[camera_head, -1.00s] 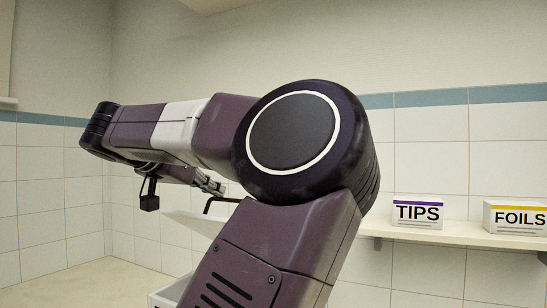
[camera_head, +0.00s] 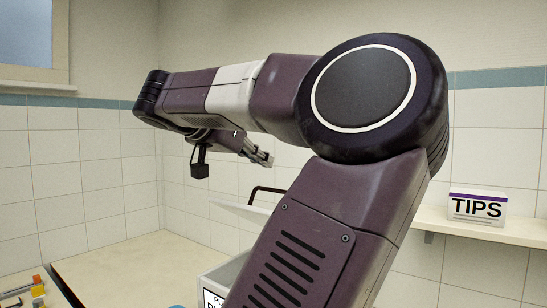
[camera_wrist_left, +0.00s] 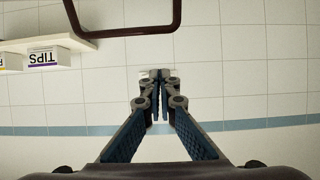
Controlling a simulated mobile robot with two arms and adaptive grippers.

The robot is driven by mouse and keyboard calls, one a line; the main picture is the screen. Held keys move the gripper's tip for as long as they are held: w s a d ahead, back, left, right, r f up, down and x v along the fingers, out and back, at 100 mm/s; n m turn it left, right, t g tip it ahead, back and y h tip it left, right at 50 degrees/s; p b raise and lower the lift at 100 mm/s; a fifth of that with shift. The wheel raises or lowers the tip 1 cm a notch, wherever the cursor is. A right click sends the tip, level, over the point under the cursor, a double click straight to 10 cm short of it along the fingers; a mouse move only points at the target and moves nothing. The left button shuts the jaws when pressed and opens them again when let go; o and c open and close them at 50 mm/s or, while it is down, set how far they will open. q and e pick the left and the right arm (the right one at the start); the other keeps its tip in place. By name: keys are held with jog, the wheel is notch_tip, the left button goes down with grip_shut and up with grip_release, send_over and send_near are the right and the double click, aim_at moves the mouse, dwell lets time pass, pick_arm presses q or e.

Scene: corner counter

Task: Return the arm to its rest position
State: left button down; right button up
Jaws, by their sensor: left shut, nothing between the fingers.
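My left arm rises from the bottom of the head view and bends at a large round joint. Its forearm reaches to the left, high above the counter. My left gripper (camera_head: 260,156) sits below the forearm, in front of the tiled wall. In the left wrist view the two fingers of the left gripper (camera_wrist_left: 159,78) meet at their tips, shut with nothing between them. The right gripper is in neither view.
A shelf (camera_head: 490,229) on the right holds a TIPS box (camera_head: 477,207). A white bin (camera_head: 222,279) with a raised lid and a dark handle (camera_head: 262,189) stands behind the arm. The counter (camera_head: 120,262) has small orange-topped items (camera_head: 37,288) at lower left.

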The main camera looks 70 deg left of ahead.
pick_arm(q)
jog(key=s+d+b, duration=0.1)
jog(key=s+d, duration=0.3)
jog(key=s, duration=0.4)
jog(key=shift+s+d+f+b, duration=0.15)
jog(key=shift+d+f+b, duration=0.05)
jog(key=shift+d+b, duration=0.1)
pick_arm(e)
jog(key=f, duration=0.2)
jog(key=shift+s+a+f, duration=0.15)
jog(key=shift+s+f, duration=0.15)
jog(key=shift+s, duration=0.05)
jog(key=shift+w, duration=0.1)
